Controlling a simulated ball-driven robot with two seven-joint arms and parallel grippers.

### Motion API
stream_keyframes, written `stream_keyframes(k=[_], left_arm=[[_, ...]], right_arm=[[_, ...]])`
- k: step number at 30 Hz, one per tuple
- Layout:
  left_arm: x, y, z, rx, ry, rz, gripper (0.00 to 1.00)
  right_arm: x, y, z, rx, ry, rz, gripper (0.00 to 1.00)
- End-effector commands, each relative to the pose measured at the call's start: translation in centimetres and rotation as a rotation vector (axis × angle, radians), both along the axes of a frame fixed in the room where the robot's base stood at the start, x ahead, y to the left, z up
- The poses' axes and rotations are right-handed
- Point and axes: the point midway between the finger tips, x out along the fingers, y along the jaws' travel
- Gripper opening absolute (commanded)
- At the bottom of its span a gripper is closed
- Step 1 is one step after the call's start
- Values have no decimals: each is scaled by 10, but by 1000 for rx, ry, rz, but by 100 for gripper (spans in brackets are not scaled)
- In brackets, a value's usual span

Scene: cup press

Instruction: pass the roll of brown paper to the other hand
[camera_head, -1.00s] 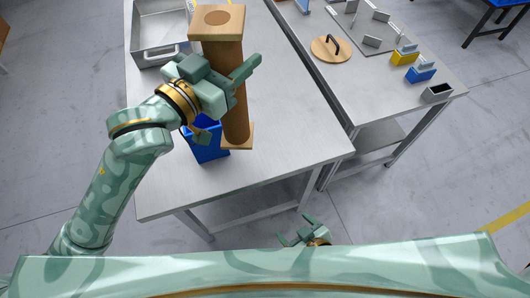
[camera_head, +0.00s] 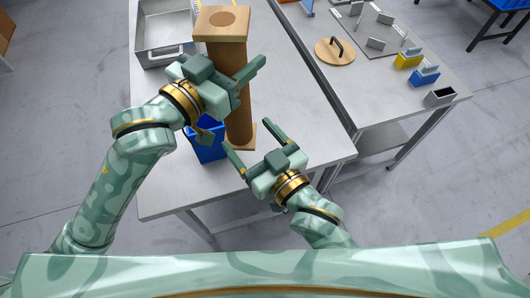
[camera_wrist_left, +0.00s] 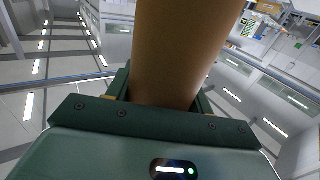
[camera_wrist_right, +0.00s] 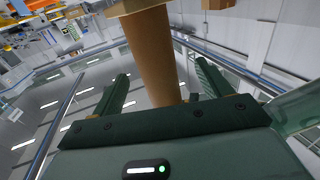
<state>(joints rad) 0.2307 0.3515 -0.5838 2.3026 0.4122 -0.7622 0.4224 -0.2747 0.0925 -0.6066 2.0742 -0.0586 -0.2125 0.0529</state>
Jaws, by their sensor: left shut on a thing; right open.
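The roll of brown paper (camera_head: 236,112) stands roughly upright, with square wooden-looking end plates at top (camera_head: 222,22) and bottom. My left gripper (camera_head: 238,82) is shut on its upper part, and the roll fills the space between the fingers in the left wrist view (camera_wrist_left: 183,50). My right gripper (camera_head: 249,146) is open and empty, its fingers pointing toward the lower end of the roll. In the right wrist view the roll (camera_wrist_right: 153,58) stands ahead, between the lines of the two open fingers, with one end plate showing at the top.
A metal tray (camera_head: 165,45) is at the back left. A second table on the right holds a round wooden lid (camera_head: 334,51), a yellow block (camera_head: 408,60) and a blue block (camera_head: 425,76). The table right of the roll (camera_head: 300,95) is clear.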

Motion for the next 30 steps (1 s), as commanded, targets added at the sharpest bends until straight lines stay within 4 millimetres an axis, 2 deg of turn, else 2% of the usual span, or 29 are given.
stream_keyframes(k=[3,9,15,22,29,30], left_arm=[[0,0,1,-2,-2,0,29],[0,0,1,-2,-2,0,29],[0,0,1,-2,-2,0,29],[0,0,1,-2,-2,0,29],[0,0,1,-3,-2,-1,29],[0,0,1,-3,-2,-1,57]], right_arm=[[22,15,1,1,-1,0,77],[47,31,0,0,1,0,77],[56,37,-1,0,2,0,77],[56,37,-1,0,2,0,77],[56,38,0,0,2,1,13],[56,38,1,3,-1,1,13]])
